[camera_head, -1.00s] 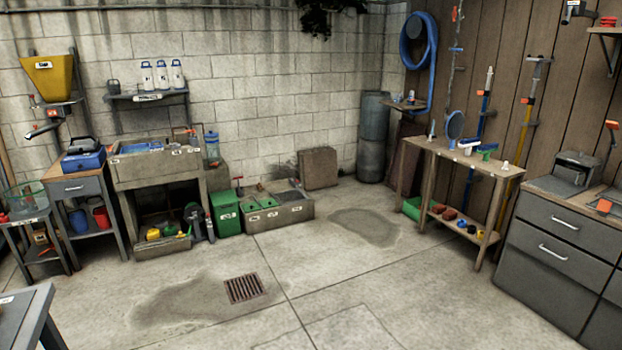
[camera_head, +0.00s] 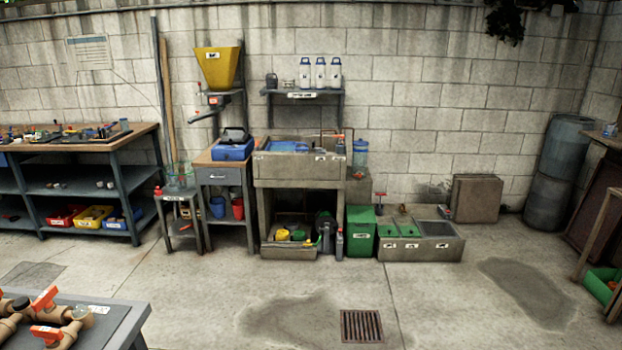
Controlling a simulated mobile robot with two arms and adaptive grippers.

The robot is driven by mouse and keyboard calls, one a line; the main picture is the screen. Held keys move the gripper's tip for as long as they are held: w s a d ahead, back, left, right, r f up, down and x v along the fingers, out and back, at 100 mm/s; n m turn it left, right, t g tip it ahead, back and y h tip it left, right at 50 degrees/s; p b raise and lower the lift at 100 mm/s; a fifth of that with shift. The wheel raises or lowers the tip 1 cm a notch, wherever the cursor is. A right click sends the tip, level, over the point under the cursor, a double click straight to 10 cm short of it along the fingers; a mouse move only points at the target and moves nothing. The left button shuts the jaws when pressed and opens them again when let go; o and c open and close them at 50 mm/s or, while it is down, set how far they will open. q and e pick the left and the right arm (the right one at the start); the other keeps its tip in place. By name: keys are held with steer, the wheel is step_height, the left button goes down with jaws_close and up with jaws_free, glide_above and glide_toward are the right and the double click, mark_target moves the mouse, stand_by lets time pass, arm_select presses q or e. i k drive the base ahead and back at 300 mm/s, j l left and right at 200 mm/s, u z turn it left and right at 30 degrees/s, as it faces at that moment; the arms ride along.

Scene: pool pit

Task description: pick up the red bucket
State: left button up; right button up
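The red bucket (camera_head: 238,208) stands on the lower shelf of the small wooden-topped cabinet (camera_head: 224,163), left of the concrete sink. A blue bucket (camera_head: 217,207) stands just left of it on the same shelf. The red bucket is small in the view and lies some way off across the floor. Neither of my grippers shows in the head view.
The concrete sink (camera_head: 299,167) stands right of the cabinet, and a small side table (camera_head: 180,198) stands left. A table with pipe fittings (camera_head: 75,310) fills the near left corner. A floor drain (camera_head: 361,326) lies in the open concrete floor ahead.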

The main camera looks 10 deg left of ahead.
mark_target(238, 209)
steer(key=i+u, duration=0.2)
steer(key=i, duration=0.5)
steer(key=i+u, duration=0.2)
steer(key=i, duration=0.5)
steer(key=i+l+u, duration=0.2)
steer(key=i, duration=0.45)
